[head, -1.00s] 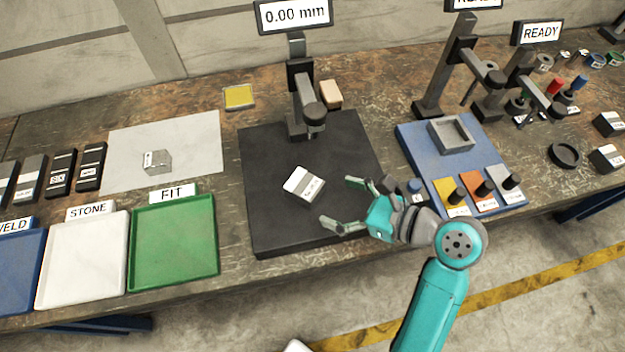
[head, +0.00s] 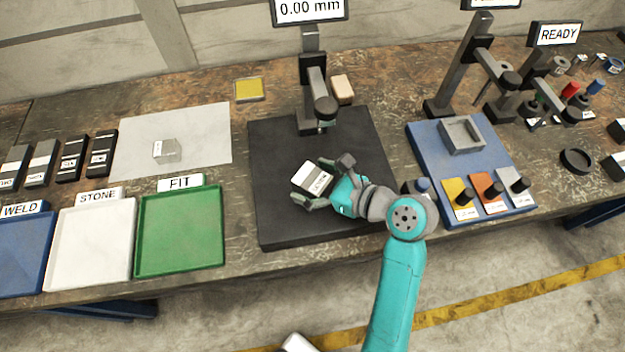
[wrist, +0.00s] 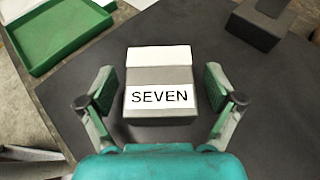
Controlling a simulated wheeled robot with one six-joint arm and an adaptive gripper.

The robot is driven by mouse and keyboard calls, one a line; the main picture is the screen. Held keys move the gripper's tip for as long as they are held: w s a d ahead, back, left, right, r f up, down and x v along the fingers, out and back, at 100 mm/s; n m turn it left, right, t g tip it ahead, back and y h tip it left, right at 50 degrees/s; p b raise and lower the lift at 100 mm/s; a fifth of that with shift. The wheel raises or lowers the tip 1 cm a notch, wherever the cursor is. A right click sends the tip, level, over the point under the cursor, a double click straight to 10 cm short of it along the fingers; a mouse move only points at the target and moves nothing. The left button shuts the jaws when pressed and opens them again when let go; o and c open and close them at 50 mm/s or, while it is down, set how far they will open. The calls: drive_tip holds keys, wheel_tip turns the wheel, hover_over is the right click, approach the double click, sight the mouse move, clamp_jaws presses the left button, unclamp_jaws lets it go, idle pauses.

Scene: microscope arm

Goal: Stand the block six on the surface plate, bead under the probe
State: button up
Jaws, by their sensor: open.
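A grey block with a white top part (head: 313,177) lies on the dark surface plate (head: 275,225). In the wrist view its front label reads SEVEN (wrist: 160,97). My gripper (head: 311,181) is open, with one finger on each side of this block; in the wrist view (wrist: 161,88) gaps show between fingers and block. The probe (head: 324,112) hangs from its stand over the back of the plate, beyond the block. Several labelled dark and grey pieces stand in a row at the far left; one dark piece (head: 72,160) may read SIX, but its label is too small to be sure. I see no bead.
A display (head: 310,10) reads 0.00 mm. A grey block (head: 166,150) sits on a white sheet (head: 205,120). The green FIT tray (head: 180,265), white STONE tray and blue WELD tray line the front left. A blue fixture board (head: 432,150) stands right of the plate.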

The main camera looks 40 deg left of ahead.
drive_tip(key=shift+r, duration=0.1)
clamp_jaws()
